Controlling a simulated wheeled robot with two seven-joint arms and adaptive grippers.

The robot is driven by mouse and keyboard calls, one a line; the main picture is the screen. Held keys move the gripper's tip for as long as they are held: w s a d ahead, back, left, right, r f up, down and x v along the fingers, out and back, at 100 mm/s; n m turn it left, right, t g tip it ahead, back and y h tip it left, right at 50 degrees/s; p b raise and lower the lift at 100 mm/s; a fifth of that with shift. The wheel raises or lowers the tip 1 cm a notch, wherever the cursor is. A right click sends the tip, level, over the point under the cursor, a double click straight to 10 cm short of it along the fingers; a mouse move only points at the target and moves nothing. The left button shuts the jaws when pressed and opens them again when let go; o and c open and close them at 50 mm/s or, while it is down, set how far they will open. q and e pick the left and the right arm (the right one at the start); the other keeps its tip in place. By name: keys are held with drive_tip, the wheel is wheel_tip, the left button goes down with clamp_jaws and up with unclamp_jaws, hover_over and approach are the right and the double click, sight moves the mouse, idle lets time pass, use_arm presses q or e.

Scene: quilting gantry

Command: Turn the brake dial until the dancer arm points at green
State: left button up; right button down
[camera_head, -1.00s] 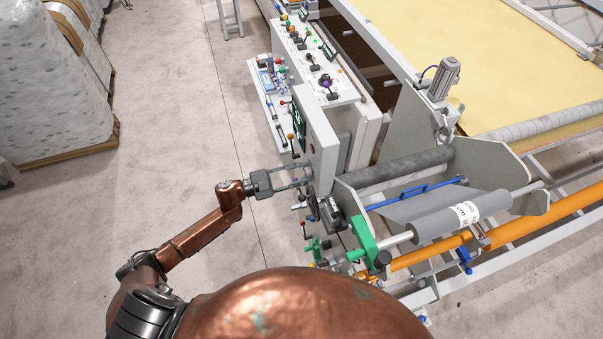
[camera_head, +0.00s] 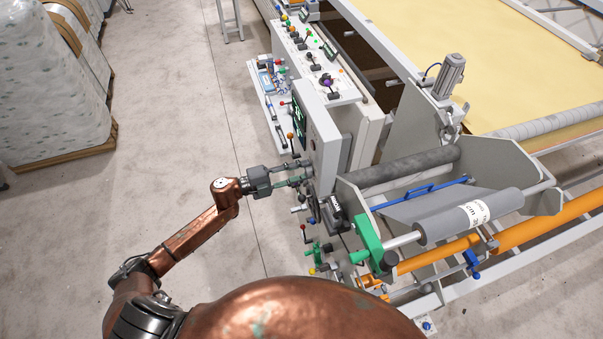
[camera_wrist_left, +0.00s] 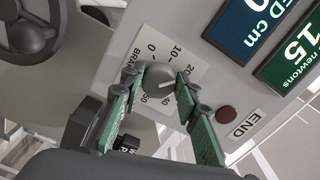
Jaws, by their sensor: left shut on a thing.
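The brake dial (camera_wrist_left: 159,79) is a dark grey knob on a pale plate marked BRAKE (camera_wrist_left: 140,60) with numbers around it, in the left wrist view. A white line on the knob points right, roughly toward the numbers hidden behind one finger. My left gripper (camera_wrist_left: 160,88) has its green-padded fingers on either side of the knob and is shut on it. In the head view my left gripper (camera_head: 305,175) reaches the side of the grey control box (camera_head: 322,140); the dial is hidden there. I cannot make out the dancer arm or a green mark. My right gripper is out of view.
A dark red END button (camera_wrist_left: 227,114) and displays (camera_wrist_left: 294,50) sit beside the dial. A dark round handwheel (camera_wrist_left: 27,35) is at upper left. A grey roll (camera_head: 468,217) and green bracket (camera_head: 367,240) stand right of my arm.

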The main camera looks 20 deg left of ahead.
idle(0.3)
use_arm(q)
drive_tip(key=o, duration=1.2)
drive_tip(key=shift+c, duration=0.2)
drive_tip(key=v, duration=1.2)
drive_tip(key=shift+f, duration=0.1)
